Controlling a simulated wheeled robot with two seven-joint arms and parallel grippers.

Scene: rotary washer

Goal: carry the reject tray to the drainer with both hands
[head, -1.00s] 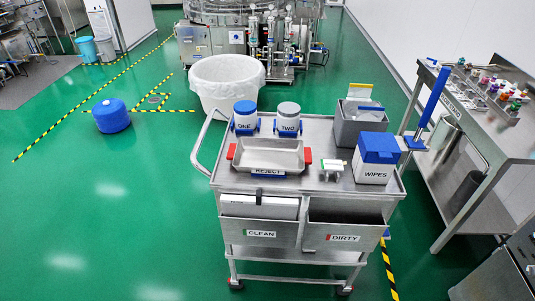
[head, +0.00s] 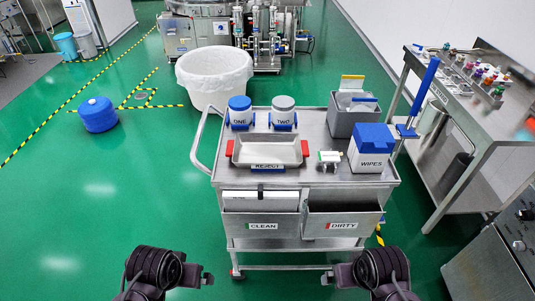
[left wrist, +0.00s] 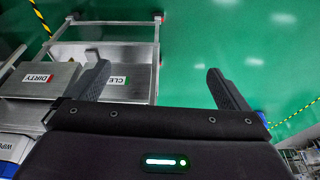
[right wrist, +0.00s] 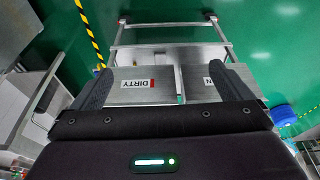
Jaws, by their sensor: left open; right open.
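The reject tray (head: 267,152) is a shallow metal tray with red end handles and a REJECT label, resting on top of the steel cart (head: 315,180). My left gripper (head: 207,279) is open and empty, low in front of the cart's left side. My right gripper (head: 328,278) is open and empty, low in front of the cart's right side. Both are apart from the tray. In the left wrist view the open fingers (left wrist: 157,85) are over the floor and cart front. The right wrist view also shows open fingers (right wrist: 165,85) before the DIRTY bin. I cannot identify a drainer.
Tubs ONE (head: 240,112) and TWO (head: 283,113) stand behind the tray. A small white fixture (head: 329,158), the WIPES box (head: 371,148) and a grey bin (head: 353,115) are to its right. A white barrel (head: 214,78) stands behind the cart.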

